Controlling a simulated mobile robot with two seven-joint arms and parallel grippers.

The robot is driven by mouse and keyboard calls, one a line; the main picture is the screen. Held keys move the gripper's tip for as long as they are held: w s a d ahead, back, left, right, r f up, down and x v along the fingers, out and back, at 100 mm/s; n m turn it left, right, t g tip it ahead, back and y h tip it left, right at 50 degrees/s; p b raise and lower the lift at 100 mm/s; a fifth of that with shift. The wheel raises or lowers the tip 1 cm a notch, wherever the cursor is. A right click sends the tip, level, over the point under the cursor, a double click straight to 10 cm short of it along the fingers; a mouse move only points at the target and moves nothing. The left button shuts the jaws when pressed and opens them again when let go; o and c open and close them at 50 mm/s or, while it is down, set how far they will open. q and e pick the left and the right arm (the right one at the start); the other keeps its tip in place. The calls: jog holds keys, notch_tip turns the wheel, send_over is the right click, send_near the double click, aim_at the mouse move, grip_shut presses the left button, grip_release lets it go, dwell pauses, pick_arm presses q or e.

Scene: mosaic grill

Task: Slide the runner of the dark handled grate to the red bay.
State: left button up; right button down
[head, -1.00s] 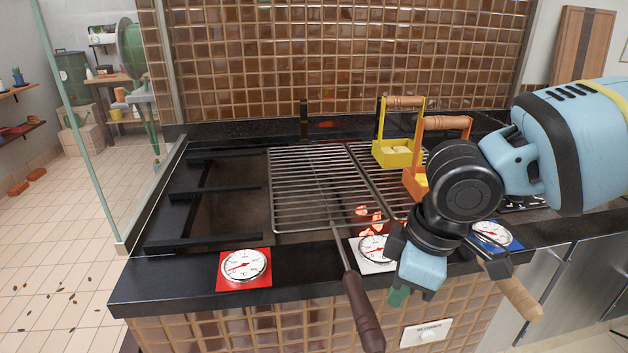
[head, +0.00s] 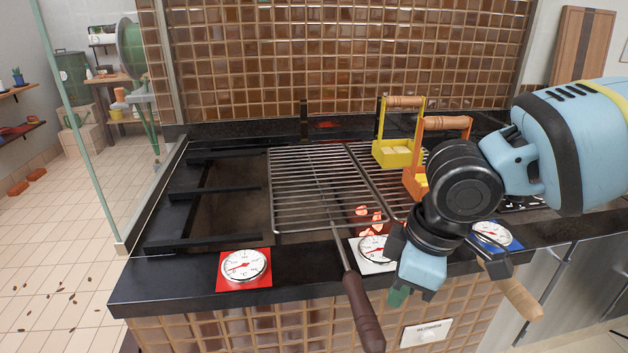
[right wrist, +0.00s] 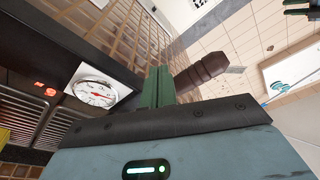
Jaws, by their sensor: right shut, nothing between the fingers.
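The dark handled grate (head: 312,182) lies over the middle of the grill. Its dark brown handle (head: 364,318) sticks out past the counter's front edge. A separate runner on it cannot be made out. The red bay (head: 232,205) is the open pit at left, behind the red-plated gauge (head: 244,266); the grate lies to its right. My right gripper (head: 398,297) is shut and empty, its green fingers just right of the dark handle in the head view. In the right wrist view the green fingers (right wrist: 158,88) overlap the dark handle (right wrist: 208,72); contact cannot be told.
A white-plated gauge (head: 372,250) and a blue-plated gauge (head: 494,236) sit on the front ledge. A light wooden handle (head: 520,297) sticks out beside my right gripper. Black crossbars (head: 215,190) span the left side.

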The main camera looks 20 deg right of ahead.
jog(key=shift+f, duration=0.1)
dwell(0.3)
